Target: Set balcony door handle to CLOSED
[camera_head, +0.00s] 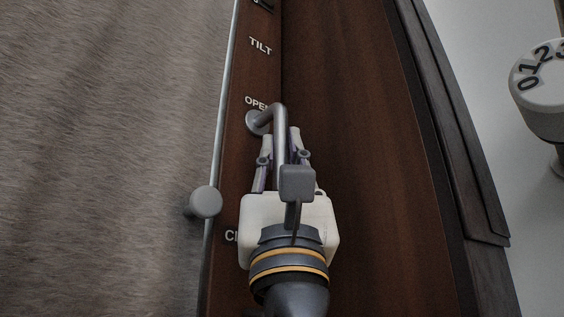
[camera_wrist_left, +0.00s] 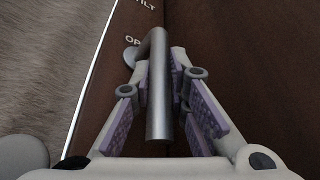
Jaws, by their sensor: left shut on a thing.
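The balcony door handle (camera_head: 277,113) is a grey metal bent lever on a dark brown wooden frame. Its round base sits beside the OPEN label (camera_head: 256,103), and its lever runs down the picture from there. My left gripper (camera_head: 281,137) is shut on the handle, with one finger on each side of the lever. In the left wrist view the handle (camera_wrist_left: 158,95) stands between the purple finger pads. A label starting with C (camera_head: 230,236) lies lower on the frame, mostly hidden by my gripper. My right gripper is not in view.
A TILT label (camera_head: 260,46) is higher on the frame. A grey round knob (camera_head: 206,202) sticks out left of my gripper, close by. A grey-brown furry-looking surface (camera_head: 110,150) fills the left. A white numbered dial (camera_head: 543,90) is at the far right.

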